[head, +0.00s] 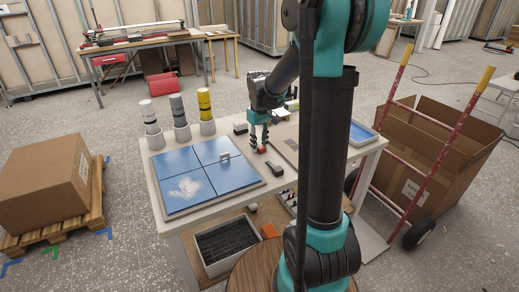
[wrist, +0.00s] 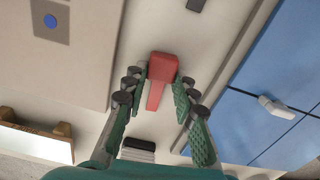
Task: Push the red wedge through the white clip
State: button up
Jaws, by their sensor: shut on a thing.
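The red wedge (wrist: 162,68) is between the fingertips of my gripper (wrist: 160,82) in the wrist view, its narrow part pointing back toward the palm. My gripper is shut on it. In the head view my gripper (head: 258,146) is over the table strip right of the blue tiles, with the red wedge (head: 261,150) showing small at its tips. The white clip (head: 225,157) stands at the joint between the blue tiles (head: 208,180), left of my gripper. It also shows in the wrist view (wrist: 277,107), right of and apart from the wedge.
A dark block (head: 276,170) lies on the table close to my gripper. Striped cylinders (head: 178,112) stand behind the tiles. A brown board (head: 287,147) lies to the right. A grey crate (head: 228,245) is on the lower shelf. A hand truck (head: 398,150) stands at the right.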

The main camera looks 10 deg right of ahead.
jog(key=shift+c, duration=0.7)
